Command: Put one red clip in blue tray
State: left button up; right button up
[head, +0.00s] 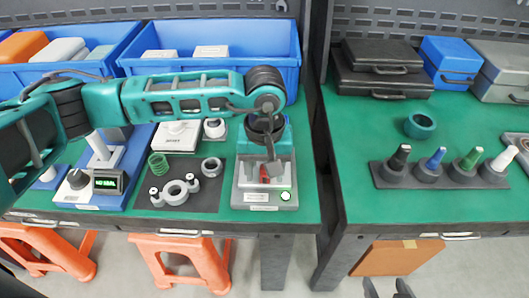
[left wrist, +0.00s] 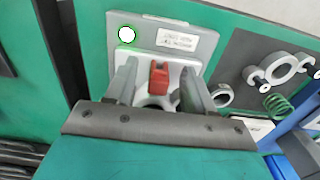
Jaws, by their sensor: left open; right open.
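A red clip (left wrist: 159,77) sits upright on a light grey fixture (left wrist: 203,45) with a green-ringed white light. In the left wrist view it stands between the spread fingers of my left gripper (left wrist: 157,88), with gaps on both sides. In the head view the clip (head: 264,174) is partly hidden by my left gripper (head: 269,172), which reaches down over the fixture (head: 264,200). My right gripper (head: 388,289) is open and empty at the bottom edge. Two blue trays stand at the back, one at the middle (head: 213,68) with pale boxes and one at the left (head: 100,66) with blocks.
A dark mat (head: 206,198) with rings and a green spring (head: 158,163) lies left of the fixture. A meter with a green display (head: 107,184) is further left. Bottles in a rack (head: 440,175) and cases (head: 375,78) stand on the right bench. A gap separates the benches.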

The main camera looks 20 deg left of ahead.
pick_arm(q)
jog(key=shift+f, duration=0.55)
jog(key=shift+r, duration=0.1)
grip_shut()
dwell(0.4)
